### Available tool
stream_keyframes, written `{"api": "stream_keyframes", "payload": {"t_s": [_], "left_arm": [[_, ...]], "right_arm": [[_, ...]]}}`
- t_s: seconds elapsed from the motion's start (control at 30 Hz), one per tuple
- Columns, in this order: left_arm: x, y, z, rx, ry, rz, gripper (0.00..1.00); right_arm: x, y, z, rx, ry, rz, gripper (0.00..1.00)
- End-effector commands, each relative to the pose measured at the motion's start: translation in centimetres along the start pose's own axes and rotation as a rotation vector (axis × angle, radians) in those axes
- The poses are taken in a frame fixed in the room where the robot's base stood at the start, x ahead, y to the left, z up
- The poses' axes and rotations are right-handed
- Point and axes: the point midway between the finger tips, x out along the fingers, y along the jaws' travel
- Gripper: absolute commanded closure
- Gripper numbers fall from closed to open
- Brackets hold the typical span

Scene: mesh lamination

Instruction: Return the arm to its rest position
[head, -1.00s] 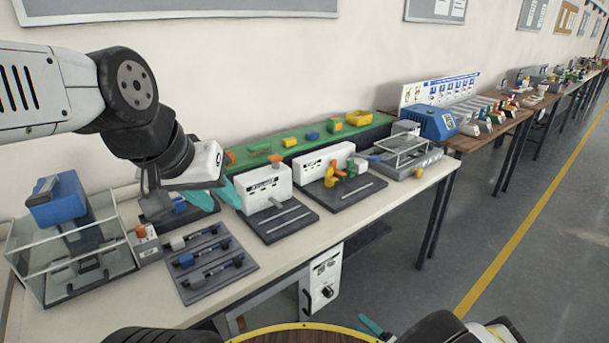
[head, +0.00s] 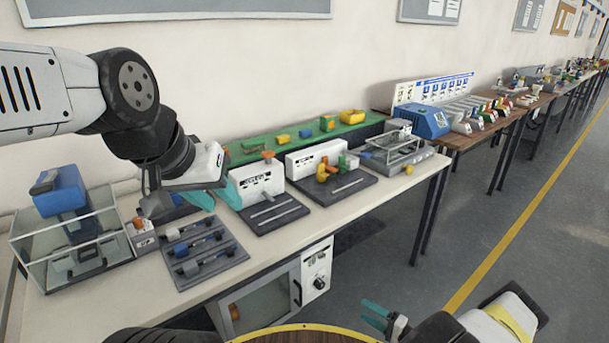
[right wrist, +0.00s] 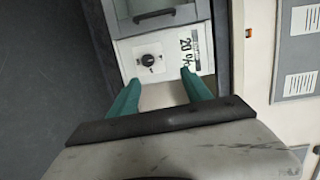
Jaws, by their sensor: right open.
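My right gripper (head: 372,312) is low at the bottom of the head view, in front of the table and above the floor. Its teal fingers are apart with nothing between them, and the right wrist view shows the same gap (right wrist: 160,86). My right arm (head: 480,328) is at the lower right of the head view. My left gripper (head: 213,195) hangs over the table at the left, near the grey tray of small tools. Its two teal fingers are apart, with no object seen held; its underside is partly hidden.
A cabinet with a dial (head: 317,270) stands under the white table (head: 350,218); its dial panel (right wrist: 150,58) faces the right wrist camera. A glass-walled box (head: 30,262) and black-based devices (head: 350,185) occupy the table. Floor at the right (head: 560,250) is clear.

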Motion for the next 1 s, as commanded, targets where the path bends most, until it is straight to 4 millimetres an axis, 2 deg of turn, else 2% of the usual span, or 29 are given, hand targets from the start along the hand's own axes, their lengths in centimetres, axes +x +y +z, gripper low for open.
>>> {"api": "stream_keyframes", "payload": {"t_s": [0.17, 0.27, 0.4, 0.53, 0.77, 1.0], "left_arm": [[0.0, 0.0, 0.0, 0.000, 0.000, 0.000, 0.64], [0.0, 0.0, 0.0, 0.000, 0.000, 0.000, 0.64], [0.0, 0.0, 0.0, 0.000, 0.000, 0.000, 0.64], [0.0, 0.0, 0.0, 0.000, 0.000, 0.000, 0.64], [0.0, 0.0, 0.0, 0.000, 0.000, 0.000, 0.64], [0.0, 0.0, 0.0, 0.000, 0.000, 0.000, 0.64]], "right_arm": [[0.5, -4.2, -1.8, -0.023, -0.123, 0.046, 0.43], [0.9, -7.6, -2.7, -0.040, -0.213, 0.089, 0.43], [1.7, -13.9, -3.6, -0.073, -0.362, 0.183, 0.43], [2.3, -19.9, -3.7, -0.111, -0.481, 0.289, 0.43], [2.8, -30.4, -2.2, -0.202, -0.627, 0.498, 0.43], [2.0, -40.7, 1.3, -0.330, -0.686, 0.716, 0.43]]}}
